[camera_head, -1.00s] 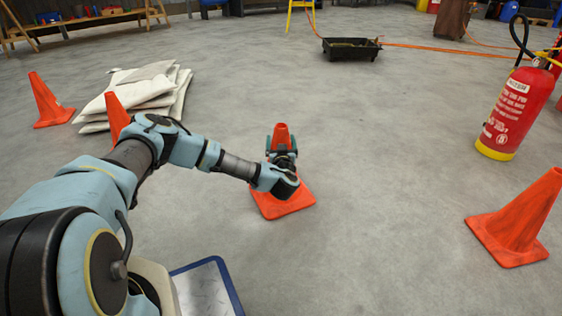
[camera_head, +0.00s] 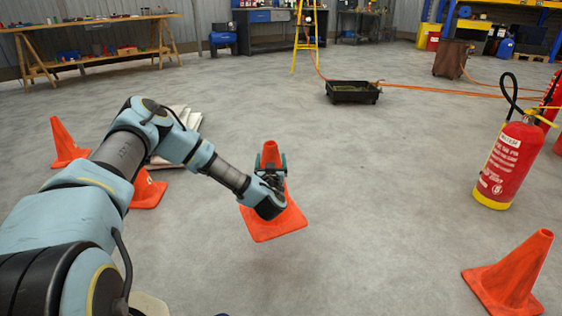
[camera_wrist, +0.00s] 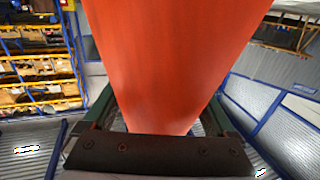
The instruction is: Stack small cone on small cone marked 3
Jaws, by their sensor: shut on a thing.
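My gripper (camera_head: 271,168) is shut on an orange small cone (camera_head: 275,222), gripping it around its upper part. The cone is upright, with its square base clear of the floor and a faint shadow below. In the wrist view the held cone (camera_wrist: 165,60) fills the middle between the fingers. A second orange cone (camera_head: 148,193) stands behind my arm, partly hidden, with a trace of a pale mark. Another cone (camera_head: 66,146) stands farther left and one (camera_head: 512,277) stands at the lower right. I cannot read a number 3 on any cone.
A red fire extinguisher (camera_head: 508,160) stands at the right. Pale folded sacks (camera_head: 178,135) lie behind my arm. A black tray (camera_head: 352,93) with orange hose is farther back, near a yellow ladder (camera_head: 305,40). The middle floor is clear.

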